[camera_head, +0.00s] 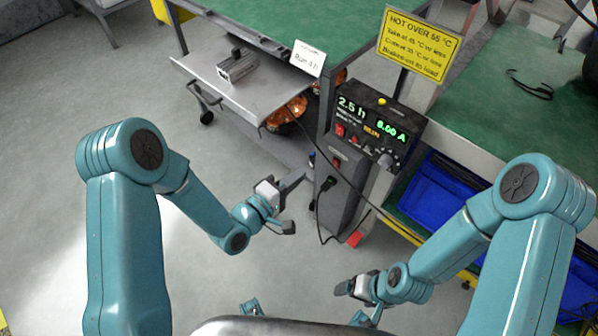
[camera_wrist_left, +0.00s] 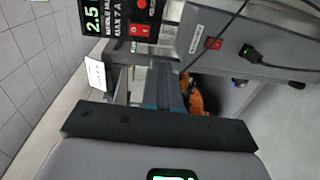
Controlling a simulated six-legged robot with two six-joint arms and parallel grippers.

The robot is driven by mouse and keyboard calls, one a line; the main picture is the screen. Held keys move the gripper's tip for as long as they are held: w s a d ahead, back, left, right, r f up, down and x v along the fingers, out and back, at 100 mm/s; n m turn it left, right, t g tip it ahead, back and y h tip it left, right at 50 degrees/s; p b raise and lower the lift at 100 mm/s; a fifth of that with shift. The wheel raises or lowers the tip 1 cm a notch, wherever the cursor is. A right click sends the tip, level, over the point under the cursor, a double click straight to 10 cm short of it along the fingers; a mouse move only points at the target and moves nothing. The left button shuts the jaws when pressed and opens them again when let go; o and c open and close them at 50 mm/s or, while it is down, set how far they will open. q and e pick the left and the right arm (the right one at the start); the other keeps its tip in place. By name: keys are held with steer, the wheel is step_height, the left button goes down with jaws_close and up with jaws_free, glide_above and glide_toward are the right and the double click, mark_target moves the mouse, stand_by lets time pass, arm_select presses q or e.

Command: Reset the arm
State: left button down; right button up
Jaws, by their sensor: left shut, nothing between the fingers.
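My left arm comes in from the left in the head view. Its gripper (camera_head: 298,178) is shut and empty, held in the air just left of the grey powered unit (camera_head: 343,188). In the left wrist view the closed fingers (camera_wrist_left: 162,88) point toward the equipment, with nothing between them. My right gripper (camera_head: 345,287) is low in the middle of the head view, seen small and side-on. I cannot tell whether its fingers are open or shut.
A control box (camera_head: 375,130) shows 2.5 h and 8.00 A. A metal block (camera_head: 238,65) lies on a pulled-out shelf (camera_head: 265,92), with orange coils (camera_head: 287,112) below. A yellow hot-warning sign (camera_head: 418,45), green bench top (camera_head: 500,110) and blue bins (camera_head: 440,195) stand right. Floor at left is clear.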

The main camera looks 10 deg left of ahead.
stand_by(0.4)
arm_select(q)
steer(key=s+a+f+m+g+y, duration=0.1)
steer(key=s+a+f+g+y, duration=0.2)
steer(key=s+f, duration=0.25)
steer(key=s+a+f+m+g+y, duration=0.1)
steer(key=s+a+f+g+y, duration=0.2)
steer(key=f, duration=0.4)
steer(key=s+f+m+g, duration=0.2)
steer(key=s+m+g, duration=0.15)
steer(key=s, duration=0.35)
steer(key=s+f+m+g, duration=0.3)
steer(key=s+g, duration=0.1)
steer(key=s, duration=0.3)
step_height(320, 180, up, 16)
steer(key=p, duration=1.5)
steer(key=shift+w+a, duration=0.15)
